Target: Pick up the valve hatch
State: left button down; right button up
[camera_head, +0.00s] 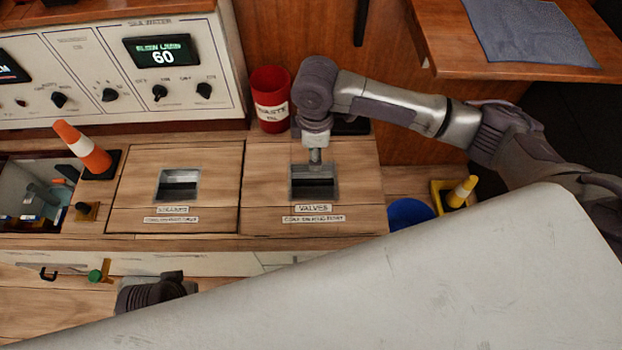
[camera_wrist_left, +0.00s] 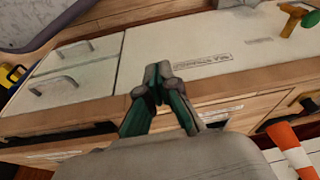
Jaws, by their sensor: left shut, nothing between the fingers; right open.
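The valve hatch (camera_head: 264,185) is a wooden panel labelled VALVES in the head view, lying flat in the counter. It has a dark recessed handle (camera_head: 314,190) in its middle. My right gripper (camera_head: 316,168) points down at the back of this recess. Its fingertips are at or just inside the recess, and whether they touch the handle is hard to tell. My left gripper (camera_wrist_left: 157,78) is shut and empty in the left wrist view, above the counter front. Only part of my left arm shows low in the head view.
A second hatch (camera_head: 138,190) with a similar recess lies to the left. An orange-white cone (camera_head: 83,147) stands beside an open compartment (camera_head: 30,190). A red waste bin (camera_head: 270,98) stands behind the valve hatch.

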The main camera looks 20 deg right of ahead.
aim_at(312, 180)
notch_tip(312, 180, down, 7)
jog(key=shift+f+b, duration=0.2)
jog(key=shift+b, duration=0.75)
jog(key=f+b, duration=0.1)
jog(key=f, duration=0.1)
jog(key=f+b, duration=0.1)
jog(key=shift+a+f, duration=0.2)
jog(key=shift+f, duration=0.85)
pick_arm(q)
jog(key=r, duration=0.1)
jog(key=w+r+t, duration=0.1)
jog(key=r, duration=0.1)
jog(key=r+t, duration=0.1)
jog(key=r, duration=0.1)
jog(key=shift+w+d, duration=0.15)
jog(key=shift+d, duration=0.1)
pick_arm(e)
grip_shut()
pick_arm(q)
jog(key=shift+r, duration=0.1)
pick_arm(e)
jog(key=shift+w, duration=0.1)
